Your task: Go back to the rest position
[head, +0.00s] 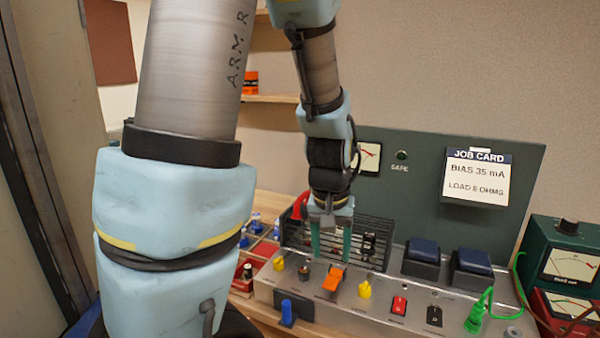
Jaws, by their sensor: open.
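My gripper (331,240) hangs from my arm over the amplifier chassis (385,312), with its two green fingers pointing down and apart. It is open, and I see nothing between the fingers. The fingertips are in front of the black slatted grille (295,232), just above and behind an orange switch (334,279). I cannot tell whether they touch anything. My upper arm fills the left of the head view and hides part of the bench.
A green back panel (420,160) carries a job card (477,177). Two dark blue blocks (423,250) stand at the chassis's right. A tray of small parts (262,248) is at left. Room above the panel is open.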

